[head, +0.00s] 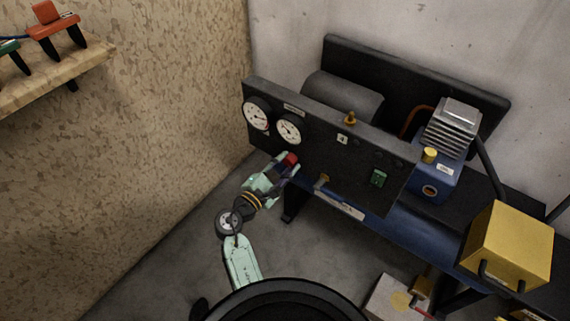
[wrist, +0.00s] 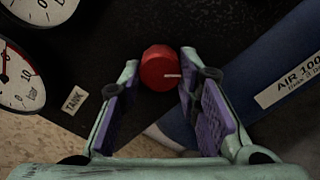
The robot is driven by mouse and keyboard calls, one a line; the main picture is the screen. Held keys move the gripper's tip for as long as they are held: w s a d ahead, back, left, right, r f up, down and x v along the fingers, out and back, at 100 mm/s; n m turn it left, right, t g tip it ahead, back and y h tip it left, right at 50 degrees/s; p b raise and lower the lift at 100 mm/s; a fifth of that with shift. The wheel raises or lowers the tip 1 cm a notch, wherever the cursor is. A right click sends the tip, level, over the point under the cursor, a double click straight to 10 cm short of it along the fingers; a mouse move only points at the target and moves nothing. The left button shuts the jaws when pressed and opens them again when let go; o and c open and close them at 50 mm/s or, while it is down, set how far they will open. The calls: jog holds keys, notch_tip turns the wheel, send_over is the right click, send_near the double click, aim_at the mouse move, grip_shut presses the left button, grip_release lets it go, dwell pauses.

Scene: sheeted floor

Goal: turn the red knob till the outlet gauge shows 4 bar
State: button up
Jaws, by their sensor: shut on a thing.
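The red knob (head: 291,159) sits low on the front of a dark panel (head: 325,150), below and right of two round white gauges. In the wrist view the knob (wrist: 160,68) is round, with a white mark pointing right. My gripper (head: 284,164) is shut on the knob; in the wrist view its fingers (wrist: 159,72) stand on either side of it. In the head view one gauge (head: 257,113) is at the panel's left end and the other gauge (head: 289,129) beside it. Their readings are too small to tell, and I cannot tell which is the outlet gauge.
A blue compressor (head: 436,178) and a yellow box (head: 512,246) stand right. A wooden wall (head: 170,150) is close on the left.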

jog(key=shift+f, duration=0.1)
jog(key=m+b, duration=0.3)
jog(key=shift+f, duration=0.1)
jog(key=shift+r+m+b, duration=0.2)
jog(key=shift+m+b, duration=1.7)
jog(key=shift+m, duration=0.1)
jog(key=shift+r, duration=0.1)
jog(key=o, duration=1.1)
jog(key=shift+o, duration=0.2)
jog(key=shift+a, duration=0.1)
jog(key=v, duration=1.2)
